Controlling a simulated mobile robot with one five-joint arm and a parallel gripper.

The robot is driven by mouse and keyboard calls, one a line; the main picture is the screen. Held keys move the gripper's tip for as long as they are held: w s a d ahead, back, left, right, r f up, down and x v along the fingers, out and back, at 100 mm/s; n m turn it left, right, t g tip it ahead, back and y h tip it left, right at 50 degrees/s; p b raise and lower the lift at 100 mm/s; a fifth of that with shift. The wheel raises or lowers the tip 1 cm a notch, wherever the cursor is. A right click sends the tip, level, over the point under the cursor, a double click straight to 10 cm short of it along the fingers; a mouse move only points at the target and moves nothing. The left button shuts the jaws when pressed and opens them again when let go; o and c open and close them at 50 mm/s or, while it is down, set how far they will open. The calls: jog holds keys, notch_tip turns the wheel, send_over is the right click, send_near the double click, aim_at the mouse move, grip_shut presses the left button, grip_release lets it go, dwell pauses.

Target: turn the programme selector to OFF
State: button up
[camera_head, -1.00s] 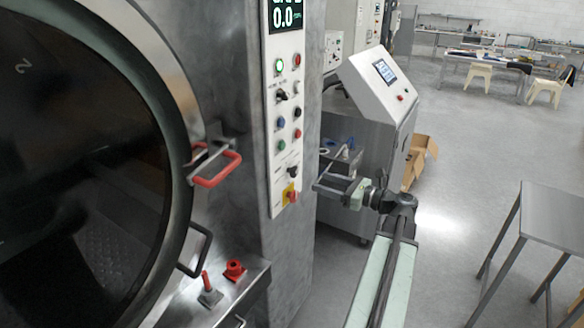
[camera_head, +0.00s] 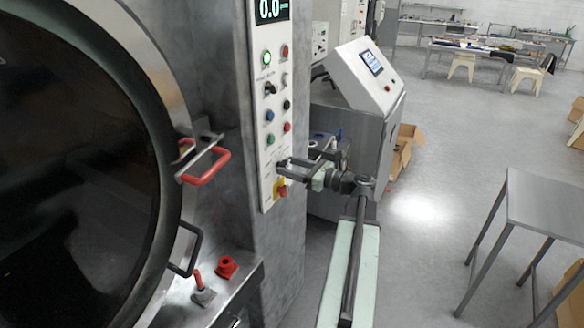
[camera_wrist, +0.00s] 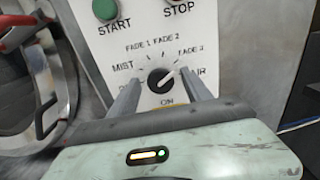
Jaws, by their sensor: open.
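The programme selector (camera_wrist: 161,80) is a round black knob on the white control panel (camera_wrist: 235,35). In the wrist view, labels MIST, FADE 1, FADE 2, FADE 3 and AIR arc around it. A label at its lower left is mostly hidden by a finger, and its pointer seems to lean to the upper right. My gripper (camera_head: 281,170) is open at the lower part of the panel, one finger on each side of the knob. I cannot tell whether they touch it. In the head view the fingers cover the knob.
A red-and-yellow switch (camera_head: 281,190) sits just below the fingers. Green START (camera_wrist: 105,9) and red STOP buttons are above the knob. The round door with its red handle (camera_head: 207,167) is to the left.

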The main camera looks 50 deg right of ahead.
grip_shut()
